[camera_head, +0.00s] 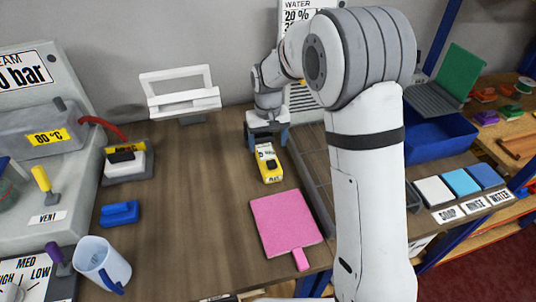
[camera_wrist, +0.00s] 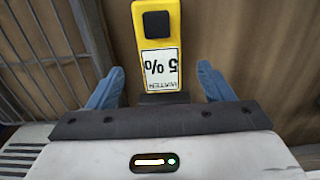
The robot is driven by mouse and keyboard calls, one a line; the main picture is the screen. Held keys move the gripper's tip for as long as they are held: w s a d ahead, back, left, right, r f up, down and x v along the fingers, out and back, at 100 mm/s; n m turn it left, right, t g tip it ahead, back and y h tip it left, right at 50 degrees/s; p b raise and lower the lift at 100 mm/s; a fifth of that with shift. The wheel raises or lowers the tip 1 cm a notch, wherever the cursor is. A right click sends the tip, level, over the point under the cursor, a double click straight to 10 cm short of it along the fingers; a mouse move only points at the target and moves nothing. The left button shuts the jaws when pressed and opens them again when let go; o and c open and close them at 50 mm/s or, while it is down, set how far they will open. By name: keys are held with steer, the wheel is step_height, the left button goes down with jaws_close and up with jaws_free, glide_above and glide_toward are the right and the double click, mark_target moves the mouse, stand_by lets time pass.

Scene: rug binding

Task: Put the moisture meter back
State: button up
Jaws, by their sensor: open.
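The moisture meter (camera_head: 269,163) is yellow with a dark square button and a white display. It lies on the brown wooden table. In the wrist view the meter (camera_wrist: 157,50) shows "WATER 5%" upside down. My gripper (camera_head: 268,134) is over its far end. In the wrist view the blue fingers of my gripper (camera_wrist: 158,80) are spread open, one on each side of the meter's display end, with gaps on both sides. The gripper holds nothing. My arm hides part of the table on the right.
A pink pad with a handle (camera_head: 287,222) lies in front of the meter. A wire rack (camera_head: 312,170) is just right of it. A white bracket (camera_head: 182,98) stands at the back. A blue block (camera_head: 120,213) and a mug (camera_head: 102,264) are left. The middle-left tabletop is clear.

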mark_target(268, 157)
steer(key=s+d+r+m+t, duration=0.2)
steer(key=s+d+r, duration=0.9)
steer(key=s+r, duration=0.1)
steer(key=s+d+m+t, duration=0.1)
steer(key=s+d, duration=0.4)
steer(key=s, duration=0.9)
steer(key=shift+s+d+f, duration=0.15)
steer(key=shift+d+f, duration=0.05)
steer(key=shift+f, duration=0.05)
